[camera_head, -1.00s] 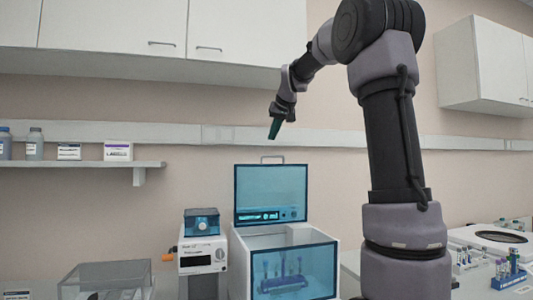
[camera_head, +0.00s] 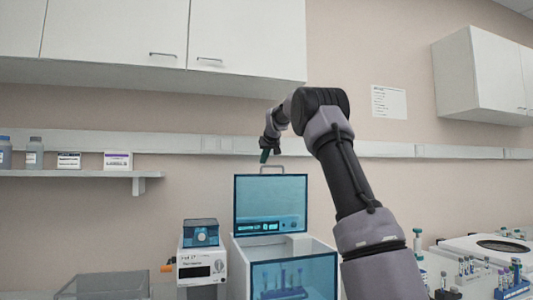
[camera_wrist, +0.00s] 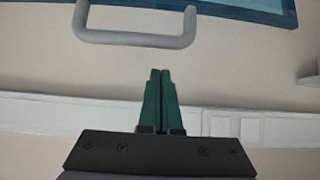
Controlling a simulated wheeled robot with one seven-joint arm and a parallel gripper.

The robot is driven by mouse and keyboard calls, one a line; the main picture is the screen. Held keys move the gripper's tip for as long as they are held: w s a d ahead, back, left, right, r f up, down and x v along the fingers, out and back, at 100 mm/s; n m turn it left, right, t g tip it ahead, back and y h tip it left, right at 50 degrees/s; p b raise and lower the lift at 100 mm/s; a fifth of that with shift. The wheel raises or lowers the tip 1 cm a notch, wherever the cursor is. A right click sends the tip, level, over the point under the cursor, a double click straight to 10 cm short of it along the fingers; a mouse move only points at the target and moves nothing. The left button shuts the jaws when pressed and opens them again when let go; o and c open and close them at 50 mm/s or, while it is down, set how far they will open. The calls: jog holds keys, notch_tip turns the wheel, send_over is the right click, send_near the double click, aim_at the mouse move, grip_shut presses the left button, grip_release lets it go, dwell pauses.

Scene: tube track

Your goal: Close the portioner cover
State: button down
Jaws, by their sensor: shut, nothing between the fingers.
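The portioner is a white box with a blue see-through front (camera_head: 295,277). Its blue cover (camera_head: 271,203) stands upright, open, at the back of the box, with a grey handle (camera_head: 272,167) along its top edge. My gripper (camera_head: 265,157) is just above and slightly left of the handle, its green fingers pointing down. In the wrist view, the shut green fingers (camera_wrist: 160,75) are empty. The handle (camera_wrist: 135,39) lies beyond their tips there, with a clear gap in the picture, and the cover's blue edge (camera_wrist: 225,8) is behind it.
A small white device with a blue top (camera_head: 201,235) stands left of the portioner. A clear box (camera_head: 104,286) is farther left. Tube racks (camera_head: 510,280) and a white machine (camera_head: 490,246) are at the right. A wall shelf with bottles (camera_head: 80,172) is at left.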

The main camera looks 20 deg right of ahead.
jog(key=shift+s+f, duration=0.35)
jog(key=shift+s, duration=0.55)
jog(key=shift+s+f, duration=0.3)
jog(key=shift+s, duration=0.55)
